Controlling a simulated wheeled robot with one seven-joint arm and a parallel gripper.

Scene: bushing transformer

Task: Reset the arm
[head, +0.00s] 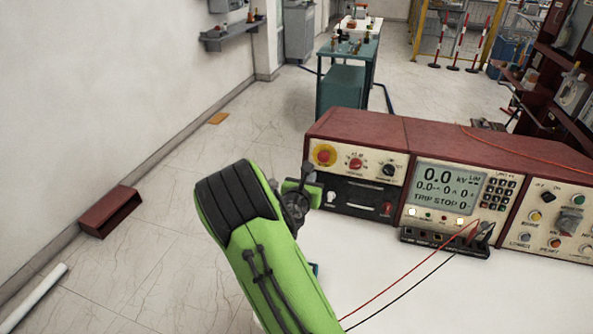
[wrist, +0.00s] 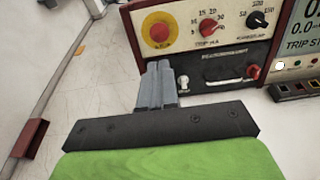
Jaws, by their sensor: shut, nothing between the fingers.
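My green arm reaches up from the bottom middle of the head view, and its end with my gripper (head: 298,198) is mostly hidden behind the forearm. In the wrist view my gripper (wrist: 161,70) shows its grey fingers together, with nothing between them. The fingers point towards the lower left front of the red test console (head: 345,123), whose panel also fills the upper part of the wrist view (wrist: 212,63). I cannot tell the exact gap between the fingertips and the panel. A yellow-ringed red button (head: 324,154) and a small knob (head: 356,163) sit on that panel.
A white bench top (head: 400,300) lies below the console. Red and black leads (head: 400,285) run across it from a terminal block (head: 445,241). A red box (head: 109,211) lies on the floor by the left wall. A teal table (head: 349,50) stands behind the console.

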